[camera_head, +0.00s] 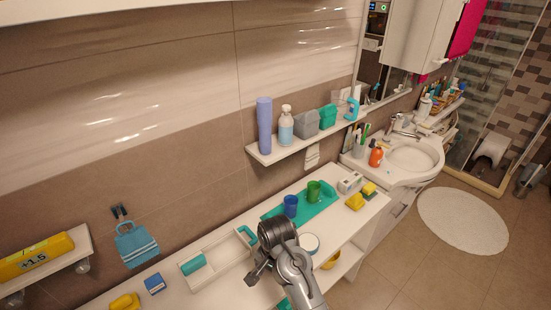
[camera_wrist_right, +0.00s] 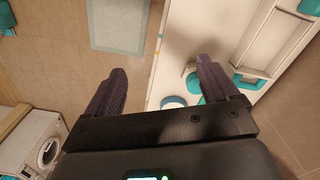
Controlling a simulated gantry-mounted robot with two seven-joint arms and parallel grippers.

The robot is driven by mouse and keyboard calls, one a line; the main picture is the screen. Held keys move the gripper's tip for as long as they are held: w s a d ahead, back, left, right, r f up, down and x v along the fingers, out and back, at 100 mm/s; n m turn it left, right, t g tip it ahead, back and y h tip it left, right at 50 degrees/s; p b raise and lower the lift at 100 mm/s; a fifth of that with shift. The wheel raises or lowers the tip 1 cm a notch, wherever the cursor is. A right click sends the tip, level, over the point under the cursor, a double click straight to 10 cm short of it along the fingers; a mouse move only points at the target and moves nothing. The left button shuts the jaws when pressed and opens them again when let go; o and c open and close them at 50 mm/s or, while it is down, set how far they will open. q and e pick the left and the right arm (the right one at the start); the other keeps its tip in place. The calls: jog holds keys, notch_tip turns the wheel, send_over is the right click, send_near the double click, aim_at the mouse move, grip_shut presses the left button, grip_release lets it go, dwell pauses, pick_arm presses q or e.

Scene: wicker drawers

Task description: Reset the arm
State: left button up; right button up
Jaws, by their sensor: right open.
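My right arm (camera_head: 295,275) reaches up from the bottom of the head view, over the front edge of the white counter (camera_head: 220,285). Its gripper (camera_head: 257,273) points down beside the white tray there, and the fingers are small in this view. In the right wrist view, the two dark fingers of the right gripper (camera_wrist_right: 159,85) stand wide apart. Nothing is held between them; floor and the counter's edge show in the gap. My left arm and gripper are not in view.
A white tray (camera_head: 228,242) with teal pieces lies left of the arm. A teal tray (camera_head: 318,208) holds blue and green cups behind it. A round white-topped container (camera_head: 310,243) stands close right. A washing machine (camera_wrist_right: 45,148) and pale mat (camera_wrist_right: 118,25) show below.

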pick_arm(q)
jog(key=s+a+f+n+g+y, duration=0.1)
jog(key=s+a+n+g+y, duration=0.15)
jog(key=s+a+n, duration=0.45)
pick_arm(e)
jog(key=s+d+f+n+t, duration=0.1)
jog(key=s+d+f+n, duration=0.3)
jog(key=s+d, duration=0.6)
jog(key=s+d+f+n+t, duration=0.1)
jog(key=s+d+f+t, duration=0.1)
jog(key=s+d+f, duration=0.7)
jog(key=s+d+r+n, duration=0.2)
jog(key=s+d+r, duration=0.1)
jog(key=s+r, duration=0.5)
pick_arm(q)
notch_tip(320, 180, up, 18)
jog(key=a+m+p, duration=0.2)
jog(key=p, duration=1.6)
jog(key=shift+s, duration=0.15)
pick_arm(e)
jog(key=w+v, duration=0.3)
jog(key=v, duration=1.3)
jog(key=shift+a+r+n+t, duration=0.15)
jog(key=shift+r+n+t, duration=0.15)
jog(key=shift+r, duration=0.45)
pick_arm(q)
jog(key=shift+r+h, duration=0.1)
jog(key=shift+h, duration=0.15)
pick_arm(e)
jog(key=shift+s, duration=0.15)
